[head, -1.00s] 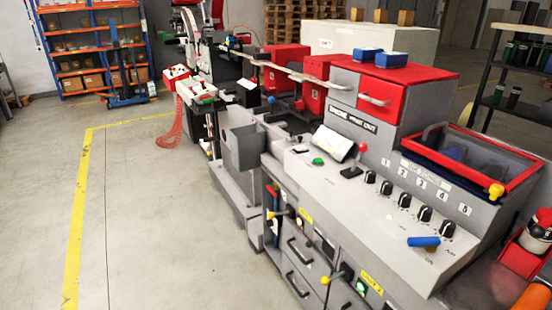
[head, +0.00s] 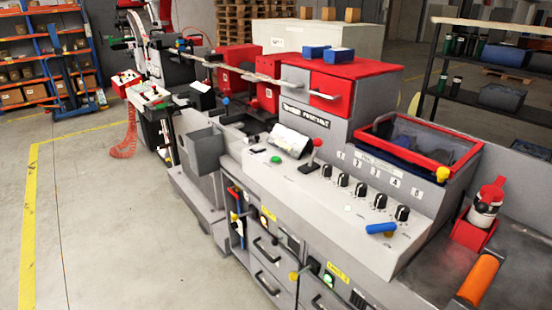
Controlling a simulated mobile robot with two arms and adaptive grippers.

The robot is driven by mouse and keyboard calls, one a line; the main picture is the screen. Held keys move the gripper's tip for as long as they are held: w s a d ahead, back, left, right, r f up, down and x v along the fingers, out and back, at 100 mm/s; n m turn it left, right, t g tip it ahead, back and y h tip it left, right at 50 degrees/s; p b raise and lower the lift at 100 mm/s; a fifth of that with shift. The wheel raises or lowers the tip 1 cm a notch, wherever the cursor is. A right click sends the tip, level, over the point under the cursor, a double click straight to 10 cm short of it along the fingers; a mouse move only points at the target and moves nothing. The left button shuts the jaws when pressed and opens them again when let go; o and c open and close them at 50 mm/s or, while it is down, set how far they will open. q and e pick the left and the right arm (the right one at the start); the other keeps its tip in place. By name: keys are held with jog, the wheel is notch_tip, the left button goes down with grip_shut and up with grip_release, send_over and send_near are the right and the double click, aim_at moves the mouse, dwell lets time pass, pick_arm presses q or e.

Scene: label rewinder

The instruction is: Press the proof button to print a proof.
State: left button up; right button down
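A lit green button (head: 328,280) sits lower on the front, near a yellow label. White boxes with small coloured buttons (head: 155,97) stand at the machine's far end. The lettering is too small to tell which button is the proof button. Neither of my grippers is in view.
The console also carries a red-knobbed lever (head: 317,143), several black knobs (head: 360,189) and a blue handle (head: 381,228). A red-rimmed bin (head: 420,156) stands behind them. A red bottle holder (head: 470,236) is at right. The floor (head: 110,220) at left is clear.

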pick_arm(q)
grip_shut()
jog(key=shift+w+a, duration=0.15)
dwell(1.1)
